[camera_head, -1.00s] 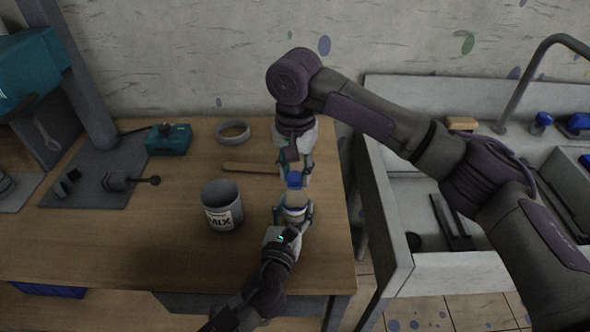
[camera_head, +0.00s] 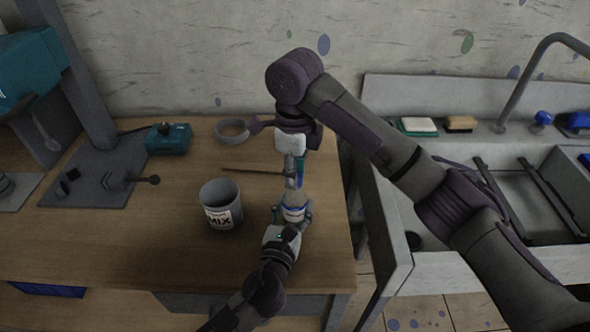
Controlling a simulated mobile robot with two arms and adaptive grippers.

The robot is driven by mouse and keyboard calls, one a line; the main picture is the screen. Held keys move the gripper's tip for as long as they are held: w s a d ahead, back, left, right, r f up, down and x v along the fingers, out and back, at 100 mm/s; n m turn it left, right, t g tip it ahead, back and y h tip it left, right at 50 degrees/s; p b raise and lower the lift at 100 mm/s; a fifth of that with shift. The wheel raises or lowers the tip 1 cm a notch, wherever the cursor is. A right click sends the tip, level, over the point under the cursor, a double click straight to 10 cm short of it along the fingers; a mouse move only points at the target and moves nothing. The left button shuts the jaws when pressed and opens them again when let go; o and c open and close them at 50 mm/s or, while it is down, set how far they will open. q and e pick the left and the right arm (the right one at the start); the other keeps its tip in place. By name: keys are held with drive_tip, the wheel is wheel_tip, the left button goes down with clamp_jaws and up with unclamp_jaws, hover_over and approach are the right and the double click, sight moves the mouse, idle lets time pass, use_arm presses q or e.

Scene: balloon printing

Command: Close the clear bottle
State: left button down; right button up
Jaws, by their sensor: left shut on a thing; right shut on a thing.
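The clear bottle (camera_head: 296,198) stands upright near the right edge of the wooden table, with a blue-and-white band around its lower part. My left gripper (camera_head: 293,211) is shut around the bottle's lower body from the front. My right gripper (camera_head: 295,177) is above the bottle, pointing down, and is shut on the blue cap at the bottle's top. Its finger hides most of the cap, so I cannot tell how far the cap sits on the neck.
A grey can labelled MIX (camera_head: 221,206) stands left of the bottle. A teal box (camera_head: 168,139) is at back left. A sink (camera_head: 540,205) is on the right.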

drive_tip(key=o, duration=0.7)
drive_tip(key=shift+r, duration=2.25)
drive_tip(key=shift+c, duration=0.6)
